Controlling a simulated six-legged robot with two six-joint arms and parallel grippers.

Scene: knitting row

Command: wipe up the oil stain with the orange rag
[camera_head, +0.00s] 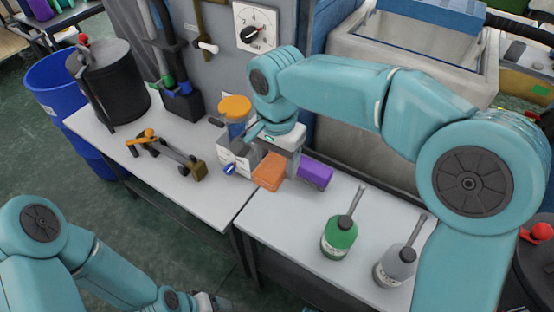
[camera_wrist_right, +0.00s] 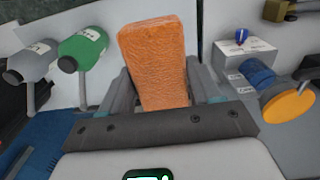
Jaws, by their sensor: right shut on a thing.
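The orange rag (camera_head: 268,172) is a folded block at the back of the white table, near the seam between two tabletops. My right gripper (camera_head: 275,158) is shut on it from above and behind. In the right wrist view the rag (camera_wrist_right: 152,50) stands out between the two fingers. I cannot tell whether the rag touches the tabletop. My left gripper (camera_head: 207,301) shows only in part at the bottom edge, low and away from the table, and its jaws are not clear. I see no oil stain in either view.
A purple block (camera_head: 314,176) lies right of the rag. A white box (camera_head: 237,157) and an orange-lidded blue jar (camera_head: 235,108) stand left. A green bottle (camera_head: 340,238) and a grey bottle (camera_head: 396,266) stand at right. A clamp-like tool (camera_head: 168,151) lies on the left tabletop.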

